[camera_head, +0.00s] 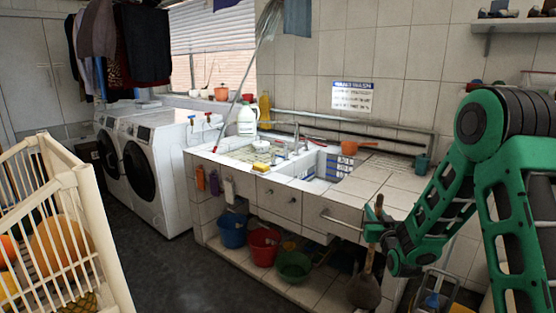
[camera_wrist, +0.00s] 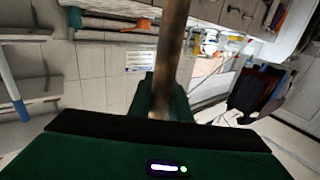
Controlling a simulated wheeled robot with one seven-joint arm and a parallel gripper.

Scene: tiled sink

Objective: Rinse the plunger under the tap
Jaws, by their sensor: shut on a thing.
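My gripper (camera_head: 374,222) is shut on the plunger's wooden handle near its top, in front of the counter's right part. The plunger (camera_head: 364,290) hangs roughly upright, its dark cup down near the lower shelf. In the wrist view the brown handle (camera_wrist: 172,55) stands between the fingers of my gripper (camera_wrist: 160,98); the cup is not seen there. The tap (camera_head: 297,137) stands at the back of the white tiled sink (camera_head: 318,167), left of and behind my gripper. I cannot tell if water runs.
A white jug (camera_head: 247,120) is left of the sink. Blue, red and green buckets (camera_head: 264,246) sit below. A cream crib (camera_head: 75,220) and washing machines (camera_head: 150,165) are at left. Dark floor between is clear.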

